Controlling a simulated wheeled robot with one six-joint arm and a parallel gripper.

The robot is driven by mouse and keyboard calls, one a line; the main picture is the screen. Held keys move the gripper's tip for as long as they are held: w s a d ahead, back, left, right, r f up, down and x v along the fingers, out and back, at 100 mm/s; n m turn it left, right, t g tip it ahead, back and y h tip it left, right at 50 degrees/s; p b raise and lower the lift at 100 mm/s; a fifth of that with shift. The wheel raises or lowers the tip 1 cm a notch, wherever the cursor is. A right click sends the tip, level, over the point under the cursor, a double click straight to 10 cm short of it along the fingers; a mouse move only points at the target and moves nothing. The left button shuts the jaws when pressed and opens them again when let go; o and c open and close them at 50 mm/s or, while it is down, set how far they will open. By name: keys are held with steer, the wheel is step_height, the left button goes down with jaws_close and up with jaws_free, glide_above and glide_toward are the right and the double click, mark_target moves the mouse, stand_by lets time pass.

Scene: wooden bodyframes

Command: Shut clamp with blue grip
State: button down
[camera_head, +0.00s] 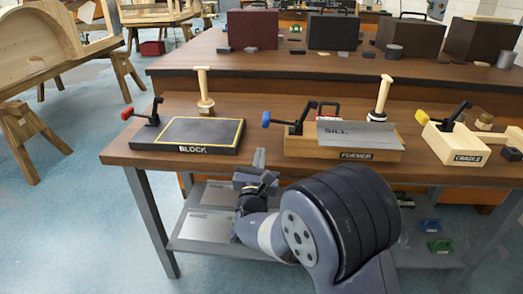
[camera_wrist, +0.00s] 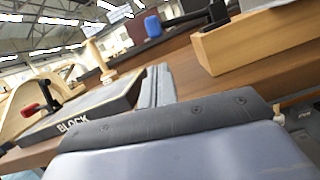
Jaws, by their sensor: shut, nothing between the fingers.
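The clamp with the blue grip (camera_head: 266,119) is on the left end of the wooden block labelled FORMER (camera_head: 345,150). Its handle points left and its black arm (camera_head: 303,115) slants up, off the grey plate marked SILL (camera_head: 356,133). In the wrist view the blue grip (camera_wrist: 152,26) shows at the top, beyond my fingers, with the wooden block (camera_wrist: 240,45) to its right. My gripper (camera_head: 258,159) is shut and empty in front of the bench edge, left of and nearer than the blue grip, not touching it. In the wrist view the shut fingers (camera_wrist: 156,86) point toward the bench.
A dark board labelled BLOCK (camera_head: 200,132) with a red-gripped clamp (camera_head: 127,113) lies left. A wooden CRADLE (camera_head: 456,147) with a yellow-gripped clamp (camera_head: 422,118) is right. Wooden posts (camera_head: 204,90) (camera_head: 382,95) stand behind. Bare bench top lies between BLOCK and FORMER.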

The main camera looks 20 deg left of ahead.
mark_target(266, 119)
steer(key=x, duration=0.8)
steer(key=shift+w, duration=0.35)
steer(key=shift+r+m+h+b, duration=0.4)
steer(key=shift+r+m+b, duration=0.15)
steer(key=shift+m, duration=0.25)
steer(key=shift+a+r+m+h+b, duration=0.1)
steer(key=shift+r+m+h+b, duration=0.3)
steer(key=shift+r+m+b, duration=0.75)
steer(key=r+m, duration=0.1)
steer(key=m+h, duration=0.1)
steer(key=m, duration=0.1)
steer(key=r+m+b, duration=0.1)
steer(key=shift+d+r+m, duration=0.3)
steer(key=shift+m, duration=0.05)
steer(key=w+d+r+m+g+h+b, duration=0.1)
steer(key=d+r+m, duration=0.3)
steer(key=m, duration=0.4)
steer(key=shift+r+g+h+b, duration=0.4)
steer(key=shift+r+h+b, duration=0.2)
steer(key=shift+b, duration=0.3)
steer(key=shift+d, duration=0.15)
steer(key=shift+f, duration=0.1)
